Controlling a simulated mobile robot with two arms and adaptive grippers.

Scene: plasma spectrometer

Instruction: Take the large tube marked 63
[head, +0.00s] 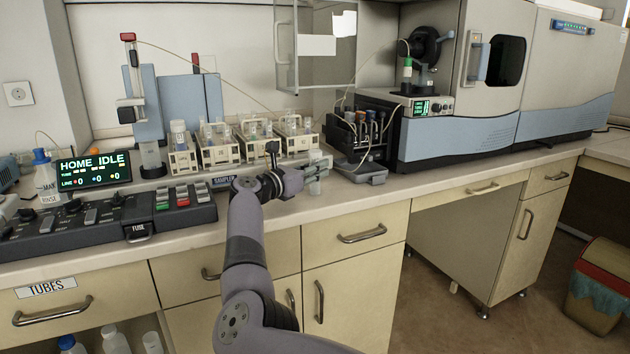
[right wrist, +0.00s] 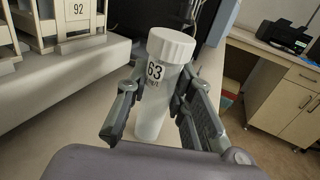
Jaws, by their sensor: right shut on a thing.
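The large tube marked 63 (right wrist: 152,115) is white with a ribbed white cap and black print. It stands roughly upright between the fingers of my right gripper (right wrist: 158,90) in the right wrist view. The gripper is shut on the tube's body, below the cap. In the head view my right gripper (head: 314,166) is at the front edge of the bench, right of the sampler. My left gripper is not in view.
Sampler racks with tubes (head: 218,145) stand behind and left of the gripper; a rack marked 92 (right wrist: 78,18) shows in the wrist view. A grey tray (head: 362,171) and the spectrometer (head: 480,75) are to the right. A control panel (head: 110,215) lies at left.

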